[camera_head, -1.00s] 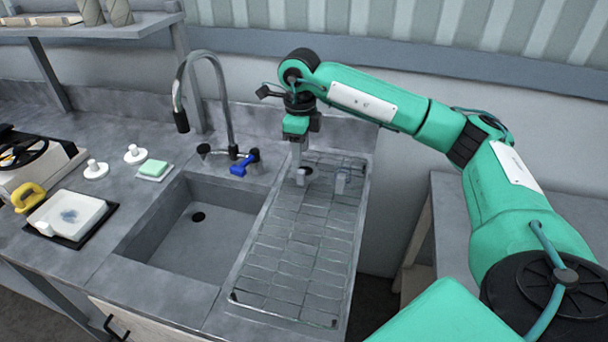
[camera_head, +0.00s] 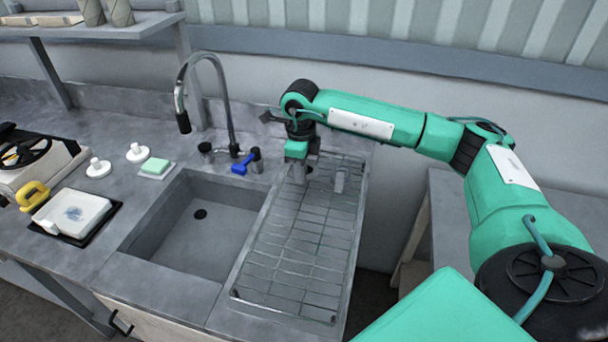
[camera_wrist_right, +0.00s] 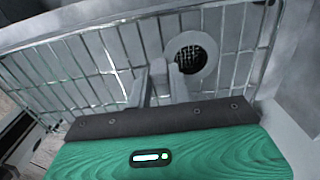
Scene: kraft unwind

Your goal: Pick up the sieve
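The sieve, a small round dark mesh with a pale rim (camera_wrist_right: 204,51), lies on the wire drying rack at its far end, in the right wrist view. In the head view it is mostly hidden beside my right gripper. My right gripper (camera_head: 299,181) points down over the far end of the rack. In the right wrist view its two grey fingers (camera_wrist_right: 160,76) stand apart with a gap between them, close beside the sieve's rim. I cannot tell whether a finger touches it. My left gripper is in neither view.
The wire rack (camera_head: 290,264) stands right of the sink (camera_head: 190,246). A small grey upright piece (camera_head: 340,181) is on the rack right of my gripper. The faucet (camera_head: 227,105) and a blue-handled item (camera_head: 242,166) are to the left. The rack's near part is clear.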

